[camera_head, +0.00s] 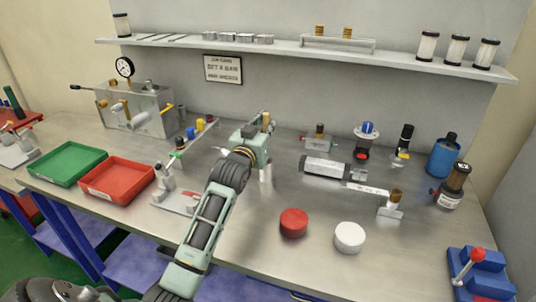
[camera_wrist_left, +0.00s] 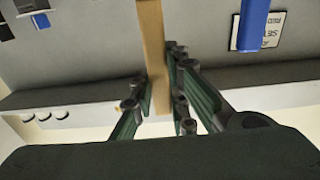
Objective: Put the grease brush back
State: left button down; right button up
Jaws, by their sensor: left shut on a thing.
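My left gripper (camera_head: 262,150) is above the middle of the steel bench. It is shut on a tan wooden handle, which I take to be the grease brush (camera_head: 266,119). The handle's top shows above the gripper in the head view, and a pale part below may be its lower end. In the left wrist view the flat handle (camera_wrist_left: 152,55) runs between the fingers (camera_wrist_left: 158,105); the brush's bristles cannot be made out. A holder for the brush cannot be identified for sure. My right gripper is not in view.
A red cap (camera_head: 293,222) and a white cap (camera_head: 349,237) lie at the front. A metal cylinder (camera_head: 327,167) and small stand (camera_head: 391,212) are to the right. Red (camera_head: 117,180) and green (camera_head: 68,163) trays are left. A shelf (camera_head: 300,50) runs behind.

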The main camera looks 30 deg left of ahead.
pick_arm(q)
jog(key=f, duration=0.3)
jog(key=shift+s+f, duration=0.1)
jog(key=shift+s, duration=0.1)
notch_tip(320, 180, down, 2)
jog(key=shift+w+f+p, duration=0.1)
jog(key=shift+f+p, duration=0.15)
jog(key=shift+p, duration=0.05)
jog(key=shift+f, duration=0.6)
jog(key=c, duration=2.1)
grip_release()
jog(key=o, duration=0.4)
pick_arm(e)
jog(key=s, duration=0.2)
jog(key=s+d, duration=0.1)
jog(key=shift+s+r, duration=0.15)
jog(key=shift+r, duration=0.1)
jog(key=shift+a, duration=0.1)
